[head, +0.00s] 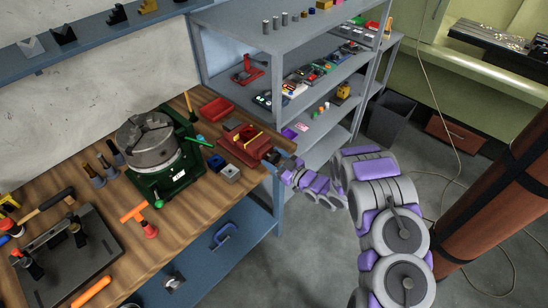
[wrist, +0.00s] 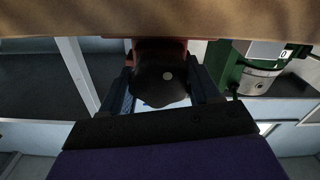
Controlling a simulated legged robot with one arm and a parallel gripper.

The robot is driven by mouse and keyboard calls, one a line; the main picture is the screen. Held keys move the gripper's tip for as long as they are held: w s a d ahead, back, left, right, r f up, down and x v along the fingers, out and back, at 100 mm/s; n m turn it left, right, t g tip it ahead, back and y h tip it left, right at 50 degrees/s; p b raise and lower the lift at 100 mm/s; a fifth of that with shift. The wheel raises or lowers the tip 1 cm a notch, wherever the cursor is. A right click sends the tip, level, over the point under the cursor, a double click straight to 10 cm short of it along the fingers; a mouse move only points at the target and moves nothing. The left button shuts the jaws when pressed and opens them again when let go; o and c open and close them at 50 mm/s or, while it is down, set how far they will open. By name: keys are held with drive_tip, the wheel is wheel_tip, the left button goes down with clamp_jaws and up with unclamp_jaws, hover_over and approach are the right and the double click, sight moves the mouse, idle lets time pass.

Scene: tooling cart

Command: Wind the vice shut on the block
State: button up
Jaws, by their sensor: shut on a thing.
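The red vice (head: 240,147) sits on the wooden bench near its right end. A small yellow piece (head: 254,138) shows at its top; I cannot tell if it is the block or how tightly the jaws sit on it. My gripper (head: 274,160) is at the vice's right end, at the bench edge. In the wrist view my gripper (wrist: 163,88) is shut on a dark rounded vice handle (wrist: 160,72) with a pale dot, one finger on each side.
A green machine with a round grey chuck (head: 150,145) stands left of the vice. A red tray (head: 216,109) lies behind the vice. Grey shelves (head: 255,35) with many small items rise behind the bench's right end. Open floor (head: 310,255) lies right of the bench.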

drive_tip(key=m+p, duration=0.3)
drive_tip(key=shift+r, duration=0.2)
drive_tip(key=m+p, duration=0.1)
drive_tip(key=m, duration=0.1)
drive_tip(key=m+p, duration=0.2)
drive_tip(key=m, duration=0.1)
drive_tip(key=shift+w+d+f+m, duration=0.1)
drive_tip(key=shift+w+m, duration=0.05)
drive_tip(key=shift+m, duration=0.15)
drive_tip(key=m+p, duration=0.1)
drive_tip(key=m, duration=0.3)
drive_tip(key=shift+f+m+p, duration=0.15)
drive_tip(key=shift+m+p, duration=0.15)
drive_tip(key=shift+w+d+f+m+p, duration=0.1)
drive_tip(key=shift+m+p, duration=0.05)
drive_tip(key=shift+m, duration=1)
drive_tip(key=shift+f+m+p, duration=0.1)
drive_tip(key=shift+m+p, duration=0.05)
drive_tip(key=shift+m, duration=1)
